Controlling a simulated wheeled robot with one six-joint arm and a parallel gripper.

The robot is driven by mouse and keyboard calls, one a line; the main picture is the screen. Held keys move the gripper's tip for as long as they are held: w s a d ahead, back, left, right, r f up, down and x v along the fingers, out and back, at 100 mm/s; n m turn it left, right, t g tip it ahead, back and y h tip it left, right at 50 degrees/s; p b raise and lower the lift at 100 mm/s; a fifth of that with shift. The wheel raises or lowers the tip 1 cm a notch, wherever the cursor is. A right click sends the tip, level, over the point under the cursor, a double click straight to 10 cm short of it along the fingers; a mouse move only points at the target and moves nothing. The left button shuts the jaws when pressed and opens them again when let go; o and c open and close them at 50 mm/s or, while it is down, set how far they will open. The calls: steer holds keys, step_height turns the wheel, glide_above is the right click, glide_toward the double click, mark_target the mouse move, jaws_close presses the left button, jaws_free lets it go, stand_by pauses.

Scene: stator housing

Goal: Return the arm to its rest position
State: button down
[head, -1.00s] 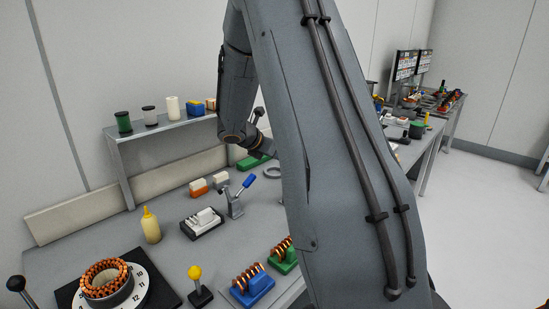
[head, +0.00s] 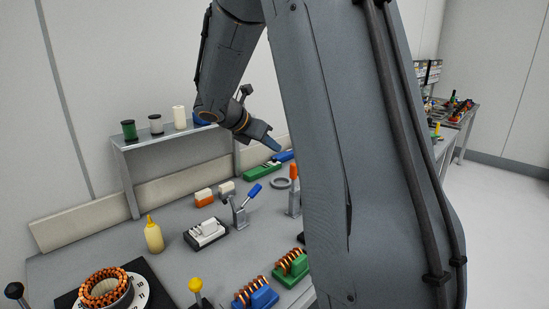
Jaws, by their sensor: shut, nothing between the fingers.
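My arm fills the middle of the head view, its big grey link standing in front of the bench. The forearm bends down at the upper middle to the wrist. My gripper (head: 272,144) points down and to the right, above the back of the bench near the shelf's right end. It is shut and holds nothing. It is apart from the bench top. My arm link hides the bench's right part.
The grey bench (head: 190,262) carries a copper-wound stator (head: 105,288) on a numbered dial, a yellow bottle (head: 153,235), a blue-handled clamp (head: 240,208) and coil blocks (head: 291,265). A shelf (head: 165,138) with spools stands behind. Open floor (head: 500,210) lies right.

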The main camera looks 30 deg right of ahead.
steer(key=shift+r, duration=0.2)
steer(key=shift+a+f, duration=0.1)
steer(key=s+a+f+m+y, duration=0.3)
steer(key=s+a+f+m, duration=0.3)
steer(key=s+a, duration=0.1)
steer(key=s+a+f+m+y+b, duration=0.1)
steer(key=s+a+f+m+y, duration=0.2)
steer(key=s+a+f+m, duration=0.3)
steer(key=s+a+f+m+y+b, duration=0.1)
steer(key=s+a+f+m+y, duration=0.2)
steer(key=s+a+f+m, duration=0.3)
steer(key=shift+s+a+m+g+y, duration=0.2)
steer(key=shift+s+a+m, duration=0.4)
steer(key=shift+a, duration=0.5)
steer(key=shift+s+a+m+g+y, duration=0.15)
steer(key=shift+s+a+m, duration=0.25)
steer(key=shift+s+a, duration=0.55)
steer(key=shift+a+f+m, duration=0.15)
steer(key=shift+a+m, duration=0.15)
steer(key=shift+s, duration=0.15)
